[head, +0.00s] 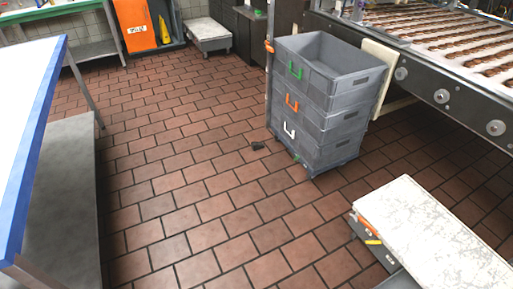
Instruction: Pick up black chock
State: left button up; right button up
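A small black chock (257,146) lies on the brown tiled floor, just left of the stack of grey crates. It is small and dark in the head view, and its exact shape is hard to tell. It appears close to the base of the stack; I cannot tell whether it touches it. Neither of my grippers shows in the head view.
Grey crates (335,96) stand stacked beside a conveyor (440,85). A blue-edged table (25,140) is at left, and a worn white-topped cart (430,238) at lower right. The tiled floor (190,190) between them is open. A low trolley (207,31) stands at the back.

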aim_at(255, 145)
jog(key=i+j, duration=0.15)
jog(key=i, duration=0.3)
jog(key=i+j+z, duration=0.1)
jog(key=i, duration=0.35)
jog(key=i+j, duration=0.2)
jog(key=i, duration=0.2)
jog(key=i+j, duration=0.15)
jog(key=i, duration=0.3)
jog(key=i+j+z, duration=0.1)
jog(key=i, duration=0.35)
